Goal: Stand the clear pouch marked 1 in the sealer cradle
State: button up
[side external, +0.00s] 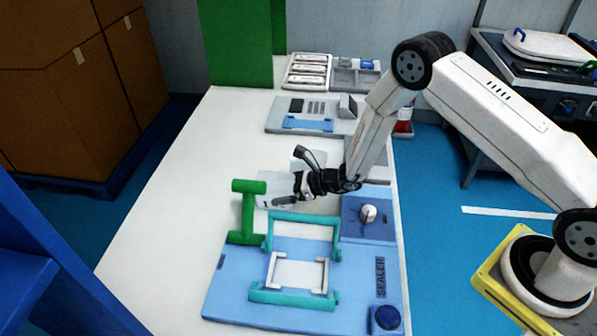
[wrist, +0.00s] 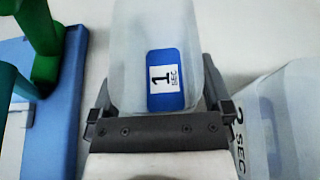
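The clear pouch marked 1 (wrist: 125,70) is a translucent pouch with a blue label, centred between my fingers in the wrist view. In the side view it is hard to make out and seems to be the pale shape (side external: 268,190) at my fingertips. My gripper (side external: 294,178) points left, low over the table, behind the sealer. Its fingers (wrist: 160,88) are spread wide, one on each side of the pouch; any slight gap or contact is unclear. The sealer (side external: 228,285) is a blue plate with a cradle of teal bars and white brackets (side external: 270,270); the cradle looks empty.
A second clear pouch marked 2 (wrist: 290,120) stands close at my gripper's right in the wrist view. A dark blue knob panel (side external: 365,228) lies at the right. The white table is clear at left.

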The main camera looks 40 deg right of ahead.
jog(key=shift+r, duration=0.15)
jog(key=shift+d+r, duration=0.1)
jog(key=v, duration=1.2)
dwell(0.6)
jog(key=s+a+r+n+g+h, duration=0.1)
jog(key=s+a+r+n+g, duration=0.1)
jog(key=s+r+n+g, duration=0.3)
jog(key=s+a+r+n+g, duration=0.1)
jog(key=s+a+n+g, duration=0.1)
jog(key=s+n+g, duration=0.35)
jog(key=s+d+r+n+t+h, duration=0.1)
jog(key=s+d+r+n+h, duration=0.2)
jog(key=n, duration=0.5)
jog(key=s+d+r+n+t+h, duration=0.2)
jog(key=d+n+h, duration=0.3)
jog(key=n, duration=0.3)
jog(key=shift+s+d+r+h, duration=0.3)
jog(key=shift+s+r, duration=0.2)
jog(key=shift+r, duration=0.4)
